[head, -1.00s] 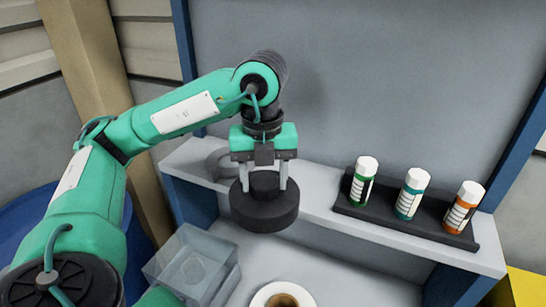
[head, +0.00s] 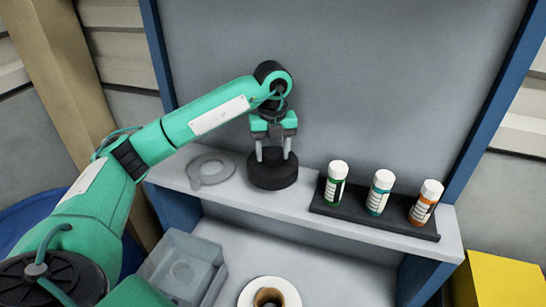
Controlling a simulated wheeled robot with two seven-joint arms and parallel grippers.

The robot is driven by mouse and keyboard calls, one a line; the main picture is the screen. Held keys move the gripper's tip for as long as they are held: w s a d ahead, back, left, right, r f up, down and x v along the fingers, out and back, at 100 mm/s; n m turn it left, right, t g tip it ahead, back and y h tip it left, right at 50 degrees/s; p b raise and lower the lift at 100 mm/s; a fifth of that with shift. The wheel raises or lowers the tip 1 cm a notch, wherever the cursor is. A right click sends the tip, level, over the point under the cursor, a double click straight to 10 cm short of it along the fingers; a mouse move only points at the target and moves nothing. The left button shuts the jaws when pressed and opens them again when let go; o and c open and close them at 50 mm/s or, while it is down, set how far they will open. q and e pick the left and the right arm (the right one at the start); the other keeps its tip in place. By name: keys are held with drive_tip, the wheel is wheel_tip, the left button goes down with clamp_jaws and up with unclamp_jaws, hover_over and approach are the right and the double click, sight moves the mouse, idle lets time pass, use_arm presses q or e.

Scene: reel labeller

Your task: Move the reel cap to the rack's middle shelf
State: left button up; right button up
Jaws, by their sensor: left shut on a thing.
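The reel cap (head: 272,175) is a thick black disc with a smaller raised hub on top. My left gripper (head: 273,153) points down and is shut on the cap's hub. The cap is at the rack's shelf (head: 300,203), a light grey board, in its middle-left part. It looks level and at or very close to the shelf surface; I cannot tell for certain that it touches. My right gripper is not in view.
A black tray (head: 326,211) with three labelled bottles, green (head: 336,183), teal (head: 380,192) and orange (head: 425,202), stands right of the cap. Below are a clear bin (head: 183,268) and a white reel (head: 269,292).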

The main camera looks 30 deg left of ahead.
sight(273, 152)
use_arm(q)
wheel_tip(273, 152, down, 3)
drive_tip(key=shift+d+r+p, duration=0.1)
drive_tip(key=shift+p, duration=0.9)
drive_tip(key=shift+w+f+p, duration=0.1)
drive_tip(key=shift+f+p, duration=0.1)
drive_tip(key=shift+p, duration=0.1)
drive_tip(key=shift+w+f, duration=0.1)
drive_tip(key=shift+f, duration=0.3)
drive_tip(key=shift+f, duration=0.25)
drive_tip(key=o, duration=1.1)
drive_tip(key=shift+c, duration=0.2)
drive_tip(key=shift+r, duration=0.1)
